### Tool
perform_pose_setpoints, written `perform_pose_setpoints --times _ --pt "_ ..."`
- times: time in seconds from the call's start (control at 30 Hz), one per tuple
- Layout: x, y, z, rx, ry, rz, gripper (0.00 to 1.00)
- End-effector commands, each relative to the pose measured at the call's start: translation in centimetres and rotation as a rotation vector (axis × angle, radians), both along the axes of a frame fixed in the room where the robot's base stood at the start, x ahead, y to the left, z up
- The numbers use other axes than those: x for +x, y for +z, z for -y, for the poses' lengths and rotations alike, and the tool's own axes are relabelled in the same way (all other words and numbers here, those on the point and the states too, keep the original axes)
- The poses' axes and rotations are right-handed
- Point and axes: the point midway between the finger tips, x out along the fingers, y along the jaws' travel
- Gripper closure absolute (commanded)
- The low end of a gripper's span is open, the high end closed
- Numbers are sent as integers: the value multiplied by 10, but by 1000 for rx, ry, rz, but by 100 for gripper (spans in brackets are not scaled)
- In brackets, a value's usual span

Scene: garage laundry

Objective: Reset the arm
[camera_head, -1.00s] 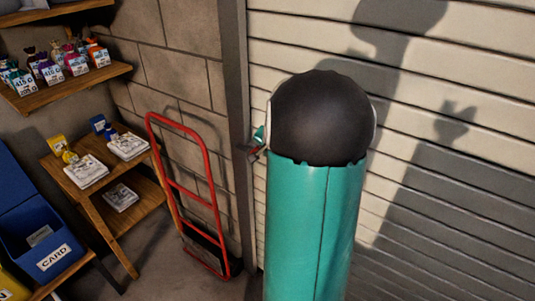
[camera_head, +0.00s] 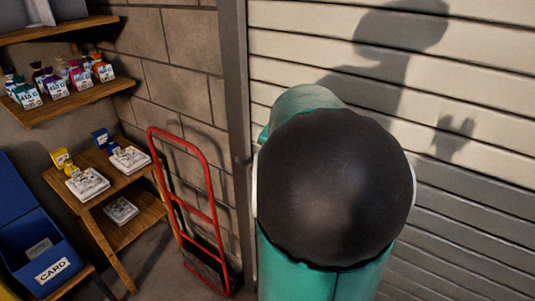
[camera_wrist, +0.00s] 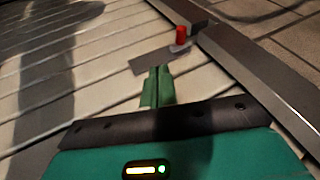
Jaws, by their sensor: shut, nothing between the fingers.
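My gripper (camera_wrist: 157,88) shows in the wrist view as green fingers held together, with nothing between them. It points toward the pale slatted shutter (camera_wrist: 100,65), close to a small red-topped piece (camera_wrist: 181,35) on a grey metal plate. Whether the fingers touch that plate I cannot tell. In the head view my teal arm with its large black joint fills the middle and hides my gripper. The arm's shadow falls on the shutter (camera_head: 480,120).
A red hand truck (camera_head: 185,205) leans against the block wall left of my arm. A wooden stand (camera_head: 150,212) holds paper stacks. A wall shelf (camera_head: 75,103) carries several small bags. A blue bin (camera_head: 40,250) marked CARD stands at lower left.

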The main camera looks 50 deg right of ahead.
Motion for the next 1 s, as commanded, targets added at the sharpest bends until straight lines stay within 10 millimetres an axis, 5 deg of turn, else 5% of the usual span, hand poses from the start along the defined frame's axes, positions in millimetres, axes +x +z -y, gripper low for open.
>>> perform_pose_setpoints --times 0.3,0.43,0.57,0.73,1.0 --pt "0 0 -1 -1 2 0 100" --pt "8 7 -24 -13 63 -10 100" --pt "22 23 -87 -51 227 -43 100" --pt "22 40 -190 -123 508 -94 100" --pt "-24 48 -322 -257 938 -159 100"
